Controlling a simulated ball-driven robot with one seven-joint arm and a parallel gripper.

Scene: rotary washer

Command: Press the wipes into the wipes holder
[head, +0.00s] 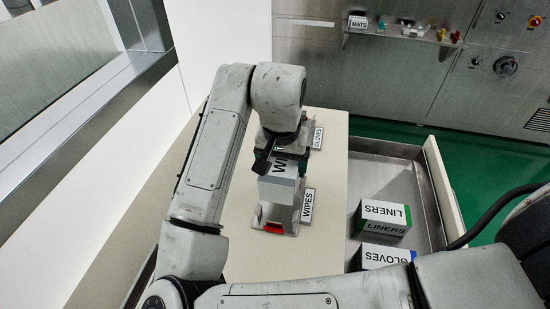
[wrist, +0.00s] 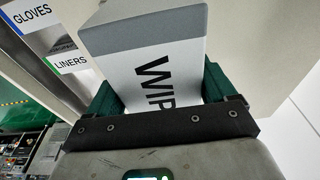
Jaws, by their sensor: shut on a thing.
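The wipes box (head: 281,187) is white with a grey end and black lettering. My gripper (head: 284,150) is shut on it from above; in the wrist view the box (wrist: 150,65) sits between the two green finger pads. The wipes holder (head: 262,214) is a pale bracket with a red piece at its near end and a WIPES label (head: 308,205) at its right. The box's lower end overlaps the holder in the head view. I cannot tell whether it is inside the holder or just above it. The holder is not clearly seen in the wrist view.
A GLOVES label (head: 318,138) stands behind, beside another holder partly hidden by my arm. To the right, a metal drawer (head: 385,171) contains a LINERS box (head: 383,218) and a GLOVES box (head: 383,256). The cream counter (head: 243,240) is bare near the holder.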

